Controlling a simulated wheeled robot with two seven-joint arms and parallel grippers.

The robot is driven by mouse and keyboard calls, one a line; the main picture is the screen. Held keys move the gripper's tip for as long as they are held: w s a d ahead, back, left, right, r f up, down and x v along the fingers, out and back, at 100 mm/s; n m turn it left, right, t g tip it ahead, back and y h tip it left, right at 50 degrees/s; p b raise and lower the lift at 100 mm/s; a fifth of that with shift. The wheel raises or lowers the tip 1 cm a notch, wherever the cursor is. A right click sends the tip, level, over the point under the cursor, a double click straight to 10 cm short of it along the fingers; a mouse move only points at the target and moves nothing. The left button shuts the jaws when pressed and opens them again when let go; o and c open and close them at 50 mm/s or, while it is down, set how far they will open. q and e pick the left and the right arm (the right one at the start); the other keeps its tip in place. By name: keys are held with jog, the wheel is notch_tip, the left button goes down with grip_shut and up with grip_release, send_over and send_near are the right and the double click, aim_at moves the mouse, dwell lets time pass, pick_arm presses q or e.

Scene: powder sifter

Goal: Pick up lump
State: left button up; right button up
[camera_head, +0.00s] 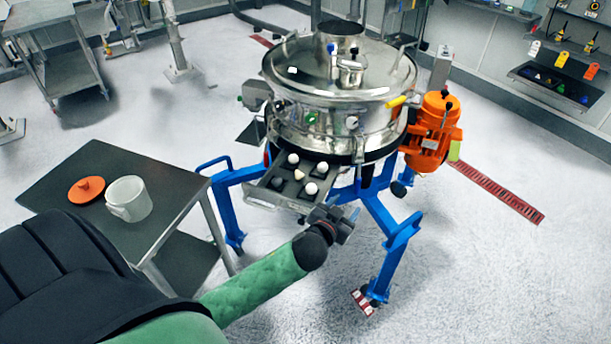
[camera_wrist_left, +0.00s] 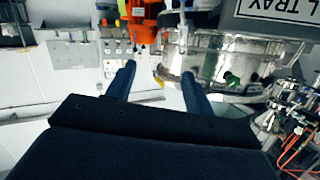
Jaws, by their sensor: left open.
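Several round white and dark lumps sit in a shallow metal tray (camera_head: 262,195) that sticks out from the front of the steel sifter (camera_head: 325,95). One white lump (camera_head: 293,158) is at the back, another (camera_head: 322,167) at the right, another (camera_head: 311,189) near the front. My left gripper (camera_head: 340,212) is just right of and in front of the tray's near end, apart from the lumps. In the left wrist view its two fingers (camera_wrist_left: 158,70) are spread with nothing between them. My right gripper does not show.
In the left wrist view a tray sign (camera_wrist_left: 275,18) fills the upper right.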

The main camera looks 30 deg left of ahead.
pick_arm(q)
jog(key=w+d+r+m+t+h, duration=0.3)
jog(key=w+r+m+h, duration=0.1)
jog(key=w+r+h, duration=0.15)
jog(key=m+g+y, duration=0.1)
jog(key=m+g, duration=0.9)
jog(key=g, duration=0.8)
send_near(298, 173)
jog(key=f, duration=0.1)
jog(key=shift+d+f+p, duration=0.35)
jog(key=shift+d+f, duration=0.1)
jog(key=shift+d, duration=0.15)
jog(key=shift+d+f, duration=0.1)
jog(key=shift+f, duration=0.25)
jog(key=shift+w+d+f+p, duration=0.1)
jog(key=shift+d+f+p, duration=0.15)
jog(key=shift+f+p, duration=0.15)
jog(key=p+x, duration=0.2)
jog(key=x, duration=0.1)
jog(key=shift+w+a, duration=0.1)
jog(key=shift+p+x, duration=0.4)
jog(key=shift+x, duration=0.6)
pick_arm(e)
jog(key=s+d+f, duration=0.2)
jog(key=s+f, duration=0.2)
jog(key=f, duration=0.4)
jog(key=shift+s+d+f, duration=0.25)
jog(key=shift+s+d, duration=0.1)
